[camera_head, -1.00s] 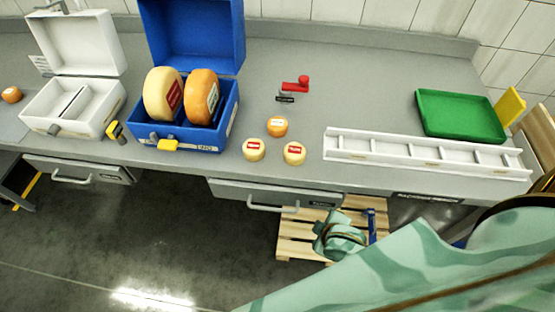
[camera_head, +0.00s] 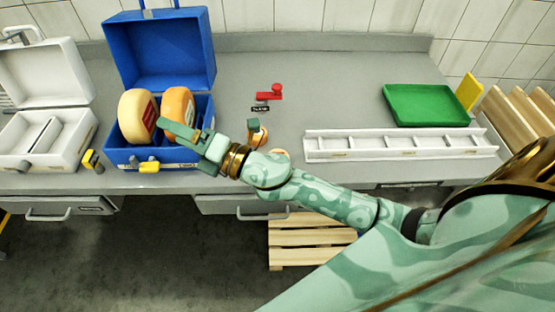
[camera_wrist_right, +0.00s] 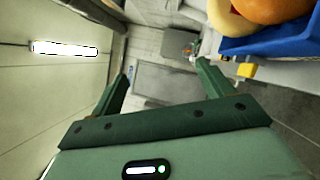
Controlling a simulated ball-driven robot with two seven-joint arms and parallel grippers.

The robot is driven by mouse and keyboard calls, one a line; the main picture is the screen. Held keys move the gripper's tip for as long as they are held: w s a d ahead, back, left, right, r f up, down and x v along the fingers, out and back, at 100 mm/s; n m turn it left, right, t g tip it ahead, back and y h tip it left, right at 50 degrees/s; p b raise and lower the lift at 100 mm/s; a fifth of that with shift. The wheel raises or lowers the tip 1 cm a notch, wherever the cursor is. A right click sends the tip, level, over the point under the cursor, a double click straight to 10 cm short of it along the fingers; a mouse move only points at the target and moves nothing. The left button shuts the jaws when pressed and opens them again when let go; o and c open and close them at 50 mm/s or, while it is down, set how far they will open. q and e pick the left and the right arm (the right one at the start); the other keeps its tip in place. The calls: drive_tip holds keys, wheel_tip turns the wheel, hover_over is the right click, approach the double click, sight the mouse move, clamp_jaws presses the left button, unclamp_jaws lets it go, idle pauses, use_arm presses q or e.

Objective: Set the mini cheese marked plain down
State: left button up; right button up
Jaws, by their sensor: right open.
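My right gripper (camera_head: 183,143) reaches left across the counter, at the front right of the blue case. It is open. In the right wrist view its fingers (camera_wrist_right: 160,85) are spread with nothing between them. An orange mini cheese (camera_head: 263,137) shows partly behind my right wrist. A sliver of another mini cheese (camera_head: 283,153) shows above my forearm. A further pale mini cheese seen earlier is hidden. The mini cheeses' labels cannot be read, so I cannot tell which is plain. My left gripper is not in view.
The open blue case (camera_head: 122,157) holds a pale wheel (camera_head: 137,115) and an orange wheel (camera_head: 177,104). An open white case (camera_head: 85,140) stands left. A red lever (camera_head: 268,96), a white divided rack (camera_head: 400,144) and a green tray (camera_head: 425,105) lie right. Counter behind the rack is clear.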

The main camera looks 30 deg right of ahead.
drive_tip(key=s+a+r+n+g+y, duration=0.1)
drive_tip(key=s+a+n+g+y, duration=0.15)
drive_tip(key=n+g, duration=0.5)
drive_tip(key=s+a+n+g+y, duration=0.1)
drive_tip(key=a+n+g+y, duration=0.25)
drive_tip(key=n, duration=0.65)
drive_tip(key=d+f+n+g+h, duration=0.5)
drive_tip(key=d+f+n+h, duration=0.1)
drive_tip(key=n+h, duration=0.2)
drive_tip(key=w+d+n+h, duration=0.1)
drive_tip(key=w+d+h, duration=0.2)
drive_tip(key=d+h, duration=1.25)
drive_tip(key=d+f+y, duration=0.1)
drive_tip(key=f+y, duration=0.1)
drive_tip(key=f, duration=0.1)
drive_tip(key=d+f+y+b, duration=0.1)
drive_tip(key=d+f+y, duration=0.1)
drive_tip(key=f, duration=0.1)
drive_tip(key=d+f+y, duration=0.2)
drive_tip(key=f, duration=0.1)
drive_tip(key=shift+s+d+f+g+b, duration=0.15)
drive_tip(key=shift+d+g+b, duration=0.15)
drive_tip(key=shift+b, duration=0.1)
wheel_tip(320, 180, down, 6)
drive_tip(key=shift+s+d+r+b, duration=0.1)
drive_tip(key=shift+b, duration=0.4)
drive_tip(key=shift+r, duration=0.1)
drive_tip(key=c, duration=1.1)
